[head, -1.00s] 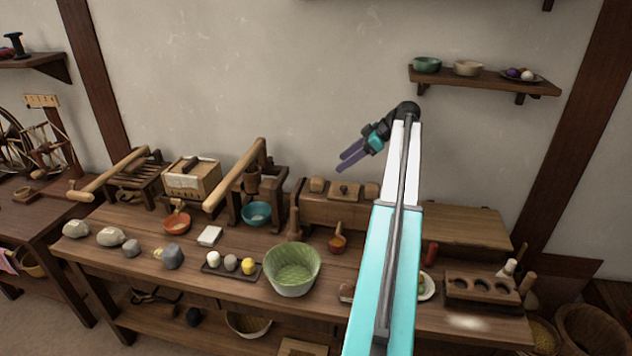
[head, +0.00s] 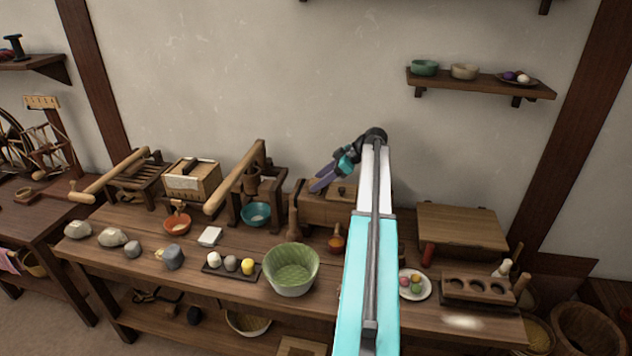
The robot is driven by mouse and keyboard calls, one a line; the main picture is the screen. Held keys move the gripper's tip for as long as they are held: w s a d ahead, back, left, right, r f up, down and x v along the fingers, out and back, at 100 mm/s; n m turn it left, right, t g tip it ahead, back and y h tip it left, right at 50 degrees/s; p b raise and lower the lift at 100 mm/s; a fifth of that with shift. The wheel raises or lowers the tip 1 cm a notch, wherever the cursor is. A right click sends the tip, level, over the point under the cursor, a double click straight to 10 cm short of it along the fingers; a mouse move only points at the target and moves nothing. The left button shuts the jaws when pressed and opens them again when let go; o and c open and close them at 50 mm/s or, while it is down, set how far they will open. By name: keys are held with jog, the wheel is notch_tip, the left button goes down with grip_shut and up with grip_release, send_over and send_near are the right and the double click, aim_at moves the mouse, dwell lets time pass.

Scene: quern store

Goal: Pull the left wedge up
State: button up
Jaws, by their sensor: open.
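A long wooden wedge press (head: 328,214) stands at the back of the table, right of the teal bowl, partly behind my arm. A block with a small knob (head: 343,190) shows in the middle of its top. The left wedge is mostly hidden behind my fingers in this view. The right wedge is hidden by my arm. My gripper (head: 315,184) is open and empty, its purple fingers pointing down and left over the left end of the press. I cannot tell whether they touch the wedge.
A teal bowl (head: 256,214) under a lever press and a green bowl (head: 292,270) stand to the left and front. A plate of coloured balls (head: 414,284) and a holed wooden rack (head: 478,289) lie right of my arm. The wall is close behind.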

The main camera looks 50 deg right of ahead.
jog(key=shift+x, duration=1.05)
jog(key=shift+c, duration=0.2)
